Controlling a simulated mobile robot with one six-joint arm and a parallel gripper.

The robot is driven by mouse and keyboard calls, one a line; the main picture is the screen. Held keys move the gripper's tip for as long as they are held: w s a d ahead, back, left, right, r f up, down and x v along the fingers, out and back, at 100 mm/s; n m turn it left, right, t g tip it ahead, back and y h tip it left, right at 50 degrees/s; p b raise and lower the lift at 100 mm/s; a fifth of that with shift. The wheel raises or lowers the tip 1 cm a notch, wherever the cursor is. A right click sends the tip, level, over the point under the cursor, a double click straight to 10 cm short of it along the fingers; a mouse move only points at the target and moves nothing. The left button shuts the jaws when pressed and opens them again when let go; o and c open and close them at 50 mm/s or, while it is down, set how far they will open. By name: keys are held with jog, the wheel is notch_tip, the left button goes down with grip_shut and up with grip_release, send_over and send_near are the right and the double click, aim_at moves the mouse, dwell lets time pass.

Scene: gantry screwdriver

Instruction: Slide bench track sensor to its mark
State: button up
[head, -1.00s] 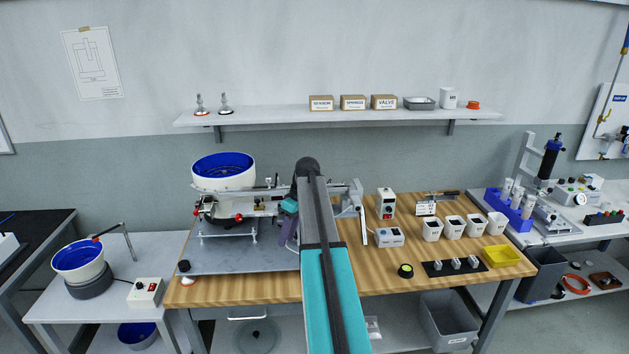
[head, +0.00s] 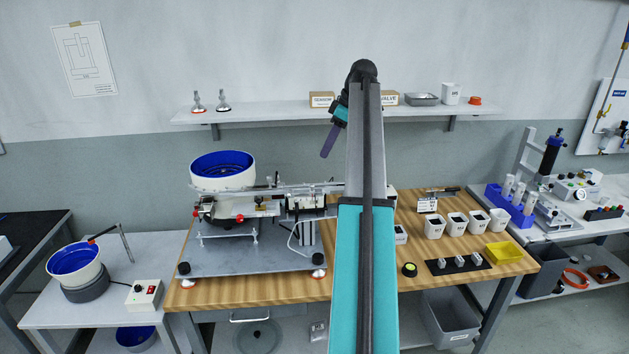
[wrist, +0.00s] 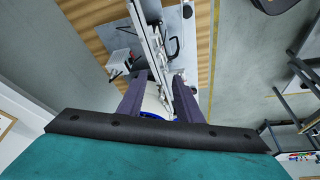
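A narrow metal feed track (head: 305,189) runs right from the blue-lined white bowl (head: 222,170) across the bench rig. Small fittings sit along the track, but I cannot tell which one is the sensor, and no mark is clear. My arm hides the track's right end in the head view. My gripper (head: 325,152) is raised well above the track, in front of the wall near the shelf, its purple fingers pointing down-left. In the wrist view my gripper (wrist: 159,74) has its two fingers apart with nothing held between them; the track (wrist: 150,45) shows far beyond them.
The rig stands on a grey plate (head: 250,262) on a wooden bench (head: 420,282). A wall shelf (head: 270,115) with boxes is close behind my gripper. White bins (head: 457,224) and a yellow tray (head: 504,250) stand at the right. The air above the rig is clear.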

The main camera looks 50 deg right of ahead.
jog(key=shift+s+d, duration=0.2)
jog(key=p, duration=0.4)
send_near(312, 185)
jog(key=x, duration=0.7)
jog(key=shift+w+f, duration=0.1)
jog(key=shift+f, duration=0.15)
grip_shut()
